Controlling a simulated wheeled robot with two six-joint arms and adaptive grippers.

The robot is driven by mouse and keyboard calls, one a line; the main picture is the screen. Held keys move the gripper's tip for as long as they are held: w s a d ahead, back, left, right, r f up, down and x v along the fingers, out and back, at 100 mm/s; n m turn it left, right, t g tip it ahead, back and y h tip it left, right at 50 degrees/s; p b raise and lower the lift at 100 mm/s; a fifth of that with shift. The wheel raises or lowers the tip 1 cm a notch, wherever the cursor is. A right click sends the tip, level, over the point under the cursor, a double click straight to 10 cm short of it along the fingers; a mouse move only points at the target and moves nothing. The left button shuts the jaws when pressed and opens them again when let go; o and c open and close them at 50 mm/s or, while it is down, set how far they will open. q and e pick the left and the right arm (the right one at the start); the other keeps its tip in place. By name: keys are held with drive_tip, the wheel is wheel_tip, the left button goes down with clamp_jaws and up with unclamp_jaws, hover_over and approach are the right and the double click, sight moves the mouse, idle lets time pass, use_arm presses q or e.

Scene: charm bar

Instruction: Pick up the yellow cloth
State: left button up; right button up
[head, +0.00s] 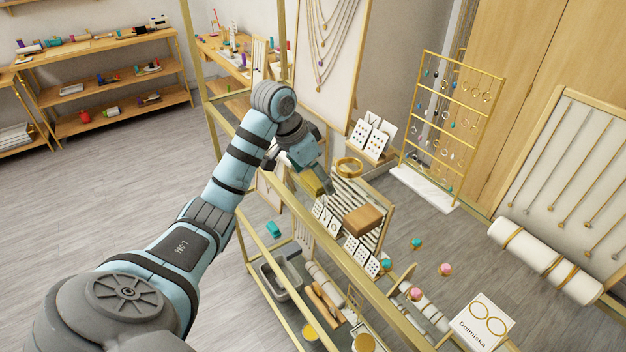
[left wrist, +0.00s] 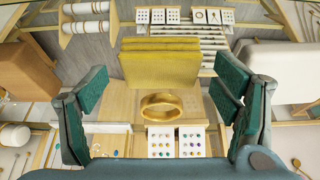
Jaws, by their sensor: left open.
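The yellow cloth (left wrist: 160,62) is a folded, layered block in the left wrist view. It lies ahead of and between the fingers of my left gripper (left wrist: 158,105), which is open and empty. In the head view the cloth (head: 311,184) shows just below my left gripper (head: 316,176), partly hidden by it. I cannot tell how large the gap to the cloth is. My right gripper is in neither view.
A gold bangle (left wrist: 161,104) sits close to the cloth on the near side. Cards of small studs (left wrist: 176,141) lie nearer still. A brown box (head: 362,219) and a slatted ring tray (head: 375,195) are beside it. Gold shelf rails (head: 330,248) run along the glass case.

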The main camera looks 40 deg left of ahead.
use_arm(q)
drive_tip(key=shift+c, duration=0.2)
drive_tip(key=shift+s, duration=0.1)
drive_tip(key=c, duration=1.2)
drive_tip(key=shift+r, duration=0.15)
